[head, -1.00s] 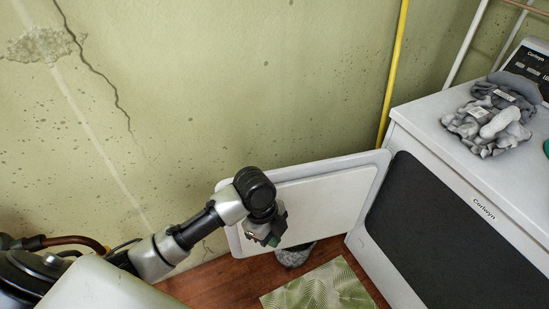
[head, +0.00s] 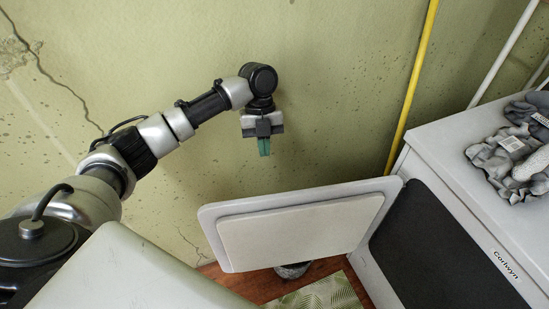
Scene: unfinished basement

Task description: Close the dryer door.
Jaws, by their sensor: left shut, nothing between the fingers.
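My right gripper is out of view.
A yellow pipe (head: 412,85) runs up the green wall behind the door. A leaf-patterned mat (head: 322,294) and a grey object (head: 292,270) lie on the wooden floor below the door.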

